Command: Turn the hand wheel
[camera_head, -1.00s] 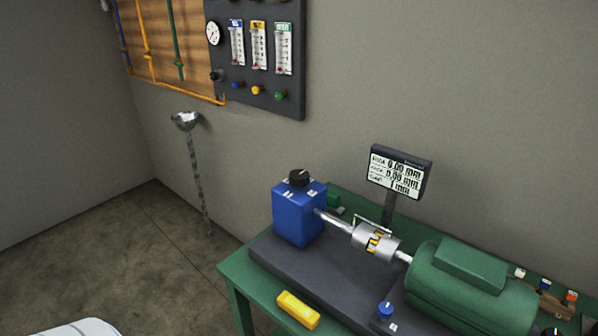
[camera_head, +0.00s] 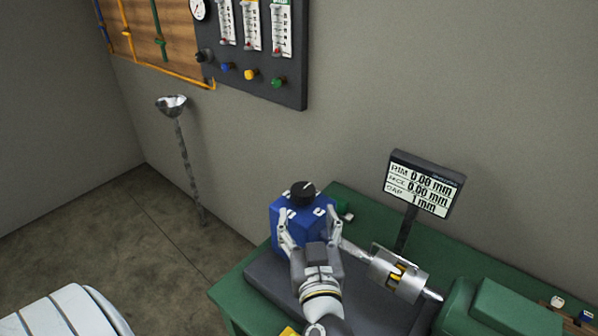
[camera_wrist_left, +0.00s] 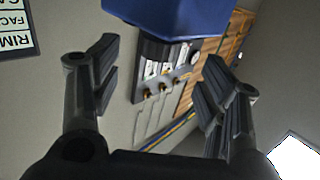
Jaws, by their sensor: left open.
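A blue box (camera_head: 290,225) stands on the dark base on the green table, with a round black knob (camera_head: 302,193) on top. No other part that is plainly a hand wheel shows. My left gripper (camera_head: 308,218) is in front of the blue box, its two fingers spread and pointing up and away, with nothing between them. It hides much of the box's front. In the left wrist view the open fingers (camera_wrist_left: 165,80) show at both sides, and the underside of the blue box (camera_wrist_left: 170,15) shows beyond them at the top. My right gripper is not in view.
A steel shaft and coupling (camera_head: 399,276) run from the blue box to a green motor (camera_head: 500,310). A display (camera_head: 425,184) stands behind them. A gauge panel (camera_head: 250,50) hangs on the wall.

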